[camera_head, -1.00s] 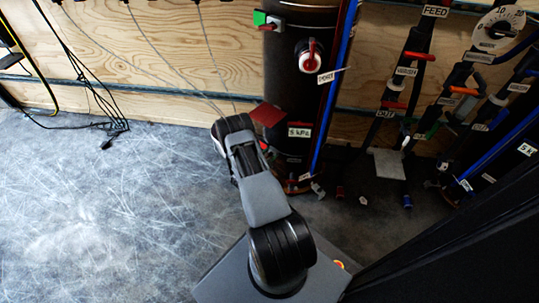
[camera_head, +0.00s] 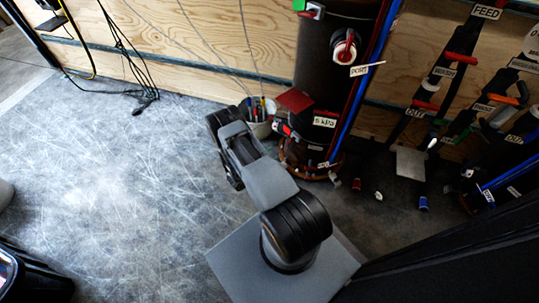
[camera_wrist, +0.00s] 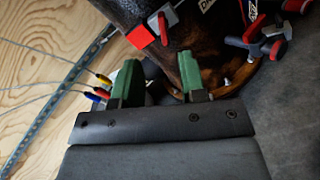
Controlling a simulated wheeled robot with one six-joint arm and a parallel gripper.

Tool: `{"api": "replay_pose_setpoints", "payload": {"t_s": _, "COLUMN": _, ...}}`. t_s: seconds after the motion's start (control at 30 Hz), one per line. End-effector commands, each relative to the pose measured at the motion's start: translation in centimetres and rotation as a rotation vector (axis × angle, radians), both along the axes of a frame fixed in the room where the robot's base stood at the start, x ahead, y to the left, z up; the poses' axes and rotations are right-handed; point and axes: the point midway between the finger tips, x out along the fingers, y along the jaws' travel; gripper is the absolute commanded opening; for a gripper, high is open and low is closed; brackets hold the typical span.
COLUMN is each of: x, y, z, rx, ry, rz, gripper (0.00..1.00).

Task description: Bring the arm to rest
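My arm (camera_head: 268,183) is bent, rising from its grey base plate and reaching toward the black tank at the back. In the head view my gripper is hidden behind the arm's own links. In the wrist view my gripper (camera_wrist: 159,70) shows two green fingers standing apart with nothing held between them. Beyond the fingers are the tank's lower part and a red block (camera_wrist: 140,37). I cannot tell how far they are from the fingertips.
The labelled black tank (camera_head: 330,75) stands against the plywood wall. A bucket of tools (camera_head: 259,128) sits left of it. Labelled pipes with valves (camera_head: 440,75) fill the right. Cables (camera_head: 135,80) hang at left. A dark container (camera_head: 35,280) is lower left. Left floor is mostly clear.

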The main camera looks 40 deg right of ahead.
Motion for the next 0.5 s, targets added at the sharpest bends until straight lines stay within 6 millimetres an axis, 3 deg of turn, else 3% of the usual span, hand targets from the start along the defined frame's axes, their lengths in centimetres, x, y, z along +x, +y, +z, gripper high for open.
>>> {"api": "replay_pose_setpoints", "payload": {"t_s": 0.5, "x": -0.05, "y": 1.06, "z": -0.03, "rx": 0.000, "ry": -0.001, "rz": 0.000, "gripper": 0.38}}
